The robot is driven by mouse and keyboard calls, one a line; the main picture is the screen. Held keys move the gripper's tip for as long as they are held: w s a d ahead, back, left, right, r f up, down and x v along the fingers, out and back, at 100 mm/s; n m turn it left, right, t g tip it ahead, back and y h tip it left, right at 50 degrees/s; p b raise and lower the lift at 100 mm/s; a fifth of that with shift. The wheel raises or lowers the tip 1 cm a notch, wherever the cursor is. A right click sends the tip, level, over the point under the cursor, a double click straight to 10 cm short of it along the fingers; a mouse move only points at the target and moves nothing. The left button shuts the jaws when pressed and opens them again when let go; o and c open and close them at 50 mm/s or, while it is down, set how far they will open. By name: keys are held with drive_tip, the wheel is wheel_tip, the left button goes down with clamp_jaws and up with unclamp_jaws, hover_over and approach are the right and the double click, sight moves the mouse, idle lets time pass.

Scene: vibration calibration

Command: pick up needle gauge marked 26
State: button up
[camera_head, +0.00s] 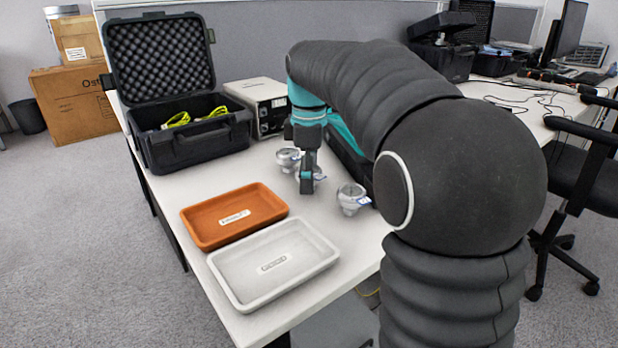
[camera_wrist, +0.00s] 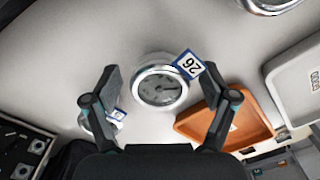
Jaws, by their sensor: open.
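The needle gauge marked 26 (camera_wrist: 160,86) is a round silver dial, and its blue-edged tag (camera_wrist: 188,66) reads 26. In the wrist view it lies between the spread fingers of my gripper (camera_wrist: 160,82), with clear space on both sides. In the head view my gripper (camera_head: 308,182) is over the middle gauge (camera_head: 319,173) and partly hides it. My gripper is open and holds nothing. A second gauge (camera_head: 352,197) stands to the right and a third (camera_head: 287,159) to the left. Tag numbers are too small to read in the head view.
An orange tray (camera_head: 200,241) and a white tray (camera_head: 240,305) lie at the front of the table. An open black case (camera_head: 190,145) with yellow-green items stands at the back left, near a white box (camera_head: 262,100). A dark case lies behind the gauges, partly hidden by my arm.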

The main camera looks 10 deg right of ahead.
drive_tip(key=c, duration=1.4)
drive_tip(key=shift+r, duration=0.1)
wheel_tip(320, 180, up, 14)
drive_tip(key=p, duration=0.3)
drive_tip(key=shift+d, duration=0.1)
